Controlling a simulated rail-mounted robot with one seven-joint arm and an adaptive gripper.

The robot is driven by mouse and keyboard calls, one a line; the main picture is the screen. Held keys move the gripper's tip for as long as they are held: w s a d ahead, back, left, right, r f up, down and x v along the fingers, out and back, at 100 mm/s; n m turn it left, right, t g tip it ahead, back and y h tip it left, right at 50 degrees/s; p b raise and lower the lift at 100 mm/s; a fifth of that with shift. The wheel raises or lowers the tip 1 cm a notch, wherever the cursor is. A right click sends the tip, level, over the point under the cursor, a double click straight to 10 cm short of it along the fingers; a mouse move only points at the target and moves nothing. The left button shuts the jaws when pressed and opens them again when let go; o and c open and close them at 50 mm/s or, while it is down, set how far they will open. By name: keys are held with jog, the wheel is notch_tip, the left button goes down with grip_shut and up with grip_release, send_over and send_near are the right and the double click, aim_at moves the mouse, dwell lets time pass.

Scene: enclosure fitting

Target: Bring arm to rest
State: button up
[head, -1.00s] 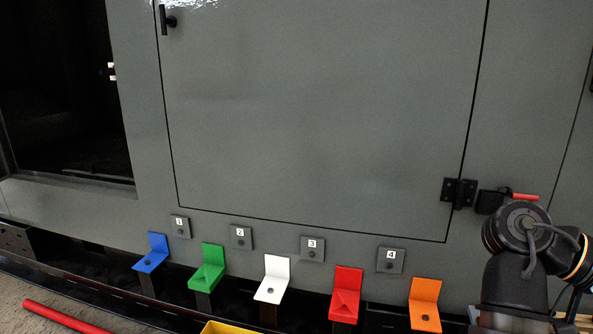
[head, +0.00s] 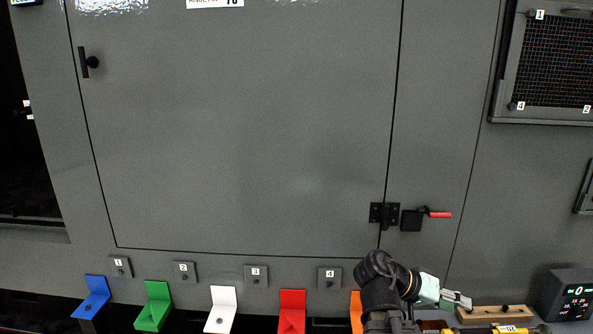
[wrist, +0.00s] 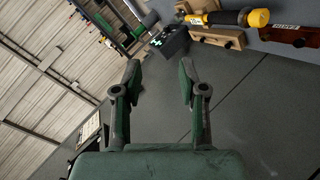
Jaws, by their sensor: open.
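My gripper (wrist: 160,85) shows in the wrist view with its two fingers apart and nothing between them. In the head view my arm is folded at the lower right, and my gripper (head: 458,299) points to the right, clear of the grey enclosure wall. It is in front of the wooden block and the tools at the lower right. The large grey door (head: 240,130) is closed, with a black handle at its left and a black hinge at its lower right.
Blue (head: 95,292), green (head: 155,305), white (head: 222,308), red (head: 292,310) and orange (head: 356,310) brackets line the bottom. A red-handled latch (head: 438,214) is on the wall above my arm. A dark display box (head: 568,294) and a wooden block (head: 495,313) stand at right.

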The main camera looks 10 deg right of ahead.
jog(key=a+f+n+y+p, duration=0.2)
jog(key=a+f+p, duration=0.2)
jog(key=f, duration=0.3)
jog(key=w+a+f+n+y+p, duration=0.1)
jog(key=a+f+n+y+p, duration=0.2)
jog(key=f, duration=0.5)
jog(key=a+f+n+y+p, duration=0.1)
jog(key=a+f+n+p, duration=0.1)
jog(key=a+f+p, duration=0.35)
jog(key=s+a+f+n+g+y+p, duration=0.1)
jog(key=s+a+f+y+p, duration=0.2)
jog(key=s+a+f+p, duration=0.2)
jog(key=s+a+f+n+g+y+p, duration=0.1)
jog(key=s+a+f+g+y+p, duration=0.1)
jog(key=s+a+f+p, duration=0.3)
jog(key=s+a+f, duration=0.1)
jog(key=s+a, duration=0.2)
jog(key=s, duration=0.3)
jog(key=s+a+f+y, duration=0.1)
jog(key=s+a+f, duration=0.1)
jog(key=s+a, duration=0.2)
jog(key=shift+s+a+f+n+g, duration=0.25)
jog(key=shift+s+n+g, duration=0.05)
jog(key=shift+s, duration=0.75)
